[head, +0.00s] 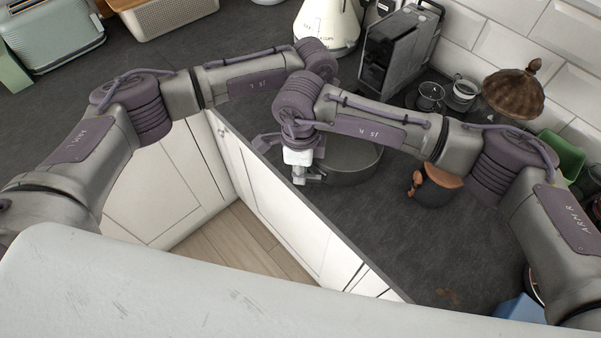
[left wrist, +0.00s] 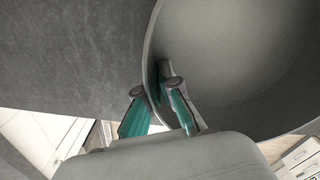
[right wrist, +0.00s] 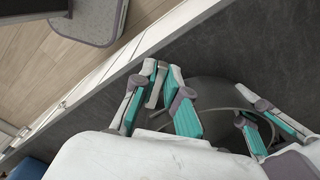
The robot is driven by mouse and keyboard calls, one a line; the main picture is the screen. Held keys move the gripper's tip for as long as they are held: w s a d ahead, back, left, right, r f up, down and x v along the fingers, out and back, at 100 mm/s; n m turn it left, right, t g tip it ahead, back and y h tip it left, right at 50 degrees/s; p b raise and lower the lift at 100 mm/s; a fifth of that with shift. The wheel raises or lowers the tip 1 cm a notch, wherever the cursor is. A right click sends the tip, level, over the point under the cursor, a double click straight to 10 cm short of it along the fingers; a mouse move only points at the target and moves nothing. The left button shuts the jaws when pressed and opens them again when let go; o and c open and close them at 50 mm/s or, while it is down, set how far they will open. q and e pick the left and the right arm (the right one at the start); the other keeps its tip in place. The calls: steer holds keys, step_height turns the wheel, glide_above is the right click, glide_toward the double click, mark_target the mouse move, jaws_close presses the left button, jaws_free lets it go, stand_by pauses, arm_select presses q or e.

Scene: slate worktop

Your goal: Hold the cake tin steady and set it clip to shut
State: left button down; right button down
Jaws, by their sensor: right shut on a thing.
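The round, dark grey cake tin (head: 352,165) stands on the worktop near its front edge, partly hidden by my right arm. My right gripper (right wrist: 163,72) is at the tin's near side, shut on the metal clip (right wrist: 155,92). The clip's exact angle is unclear. In the head view the right gripper (head: 301,172) hides most of it. My left gripper (left wrist: 154,90) straddles the tin's wall, one finger outside and one inside; the tin's rim (left wrist: 150,45) passes between them. Whether its pads press the wall is unclear. It also shows in the right wrist view (right wrist: 252,112).
A coffee machine (head: 400,50), small cups (head: 430,97) and a brown domed lid (head: 514,93) stand behind. The worktop's front edge (head: 330,240) runs close by. Bare worktop lies in front of the pot.

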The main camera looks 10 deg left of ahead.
steer(key=shift+w+m, duration=0.45)
steer(key=shift+m, duration=0.65)
steer(key=shift+w+m, duration=0.45)
steer(key=shift+m, duration=0.65)
steer(key=shift+d, duration=0.1)
steer(key=c, duration=1.2)
jaws_free()
